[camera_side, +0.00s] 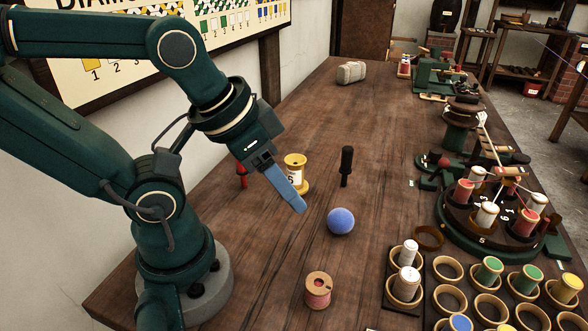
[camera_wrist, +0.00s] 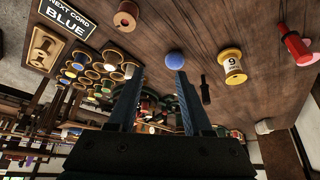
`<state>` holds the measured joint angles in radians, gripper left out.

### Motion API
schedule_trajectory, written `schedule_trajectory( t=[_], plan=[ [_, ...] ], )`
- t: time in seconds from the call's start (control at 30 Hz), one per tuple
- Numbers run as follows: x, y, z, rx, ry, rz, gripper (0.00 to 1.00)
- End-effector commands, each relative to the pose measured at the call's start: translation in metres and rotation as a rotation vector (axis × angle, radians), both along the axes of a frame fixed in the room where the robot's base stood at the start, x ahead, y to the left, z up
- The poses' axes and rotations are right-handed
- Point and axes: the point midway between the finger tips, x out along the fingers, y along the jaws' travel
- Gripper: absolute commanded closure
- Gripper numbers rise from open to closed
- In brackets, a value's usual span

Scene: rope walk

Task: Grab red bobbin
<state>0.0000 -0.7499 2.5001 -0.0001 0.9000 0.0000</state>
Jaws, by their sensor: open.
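A red bobbin (camera_side: 318,291) with pale wooden ends stands alone on the bench near the front in the side view. In the wrist view it shows near the top edge (camera_wrist: 126,16), left of the fingers. My gripper (camera_side: 298,207) is above the bench, beyond the bobbin and up to its left in the side view. Its two blue fingers (camera_wrist: 159,72) are spread with nothing between them in the wrist view. More red bobbins (camera_side: 525,222) stand on the dark round carrier at the right.
A blue ball (camera_side: 341,221) lies beside my fingertips. A yellow spool (camera_side: 296,173), a black peg (camera_side: 346,166) and a red object (camera_side: 242,172) stand behind. A rack of ring holders (camera_side: 448,268) fills the front right. The bench around the lone bobbin is clear.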

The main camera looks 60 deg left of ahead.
Motion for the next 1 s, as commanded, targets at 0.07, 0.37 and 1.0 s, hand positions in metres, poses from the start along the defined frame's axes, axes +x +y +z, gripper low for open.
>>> schedule_trajectory(
  t=[0.07,0.37,1.0],
  plan=[
    [0.0,0.0,0.0,0.0,0.0,0.0,0.35],
    [0.0,0.0,0.0,0.0,0.0,0.0,0.14],
    [0.154,0.044,0.055,0.632,-0.606,-0.519,0.14]
  ],
)
